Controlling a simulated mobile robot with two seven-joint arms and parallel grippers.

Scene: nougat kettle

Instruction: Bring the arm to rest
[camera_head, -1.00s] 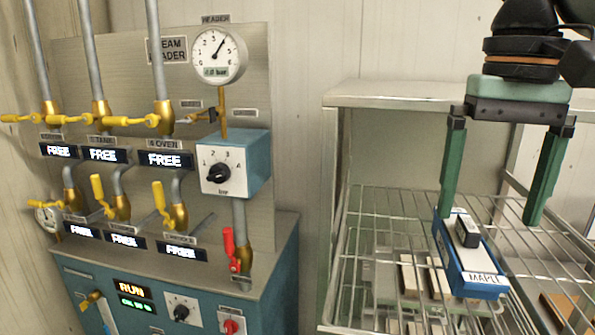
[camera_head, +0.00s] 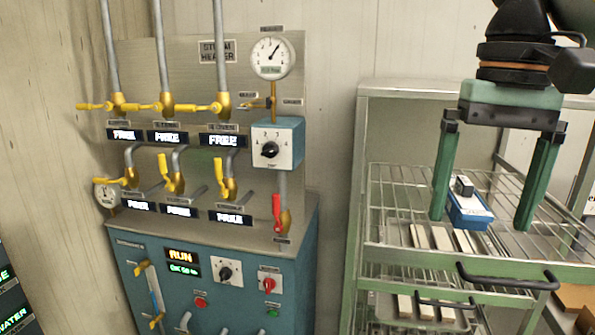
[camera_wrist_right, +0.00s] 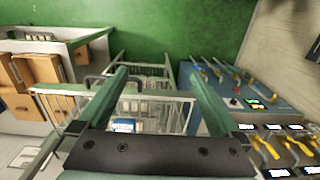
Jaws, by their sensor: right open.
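My right gripper (camera_head: 484,222) shows at the right of the head view with its two green fingers wide apart and nothing between them touching. It hangs in front of the wire rack. A blue box (camera_head: 470,212) with a white top and a small dark block on it sits on the rack's upper wire shelf (camera_head: 392,180), seen between the fingers and behind them. In the right wrist view the blue box (camera_wrist_right: 123,125) lies beyond the open fingers, apart from them. My left gripper is not in view.
The teal steam panel (camera_head: 220,262) with yellow valves, a red lever (camera_head: 277,212) and a gauge (camera_head: 272,57) stands left of the rack. Pale bars (camera_head: 432,238) show at the rack. A dark handle (camera_head: 507,279) juts out at its front. In the wrist view wooden boxes (camera_wrist_right: 38,70) stand left.

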